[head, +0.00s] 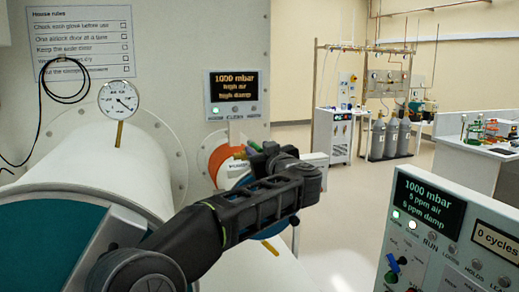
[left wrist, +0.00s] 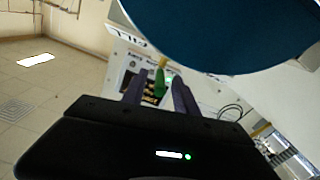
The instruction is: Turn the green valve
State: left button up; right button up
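The green valve handle (left wrist: 160,82) shows in the left wrist view between the two fingers of my left gripper (left wrist: 157,90), with a visible gap to the finger on its left. The gripper is open around it; I cannot tell whether the right-hand finger touches it. In the head view my left arm reaches up and right, and the left gripper (head: 262,158) is at the orange-ended port, its fingers mostly hidden by the arm. A small green bit (head: 255,146) shows beside it. My right gripper is in neither view.
A large white cylinder (head: 95,155) with a pressure gauge (head: 119,99) stands left of the arm. A display panel (head: 236,95) hangs above the orange port (head: 222,160). A control panel (head: 440,235) with knobs stands at lower right. The floor between is clear.

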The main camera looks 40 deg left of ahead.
pick_arm(q)
grip_shut()
dwell(0.3)
dwell(1.1)
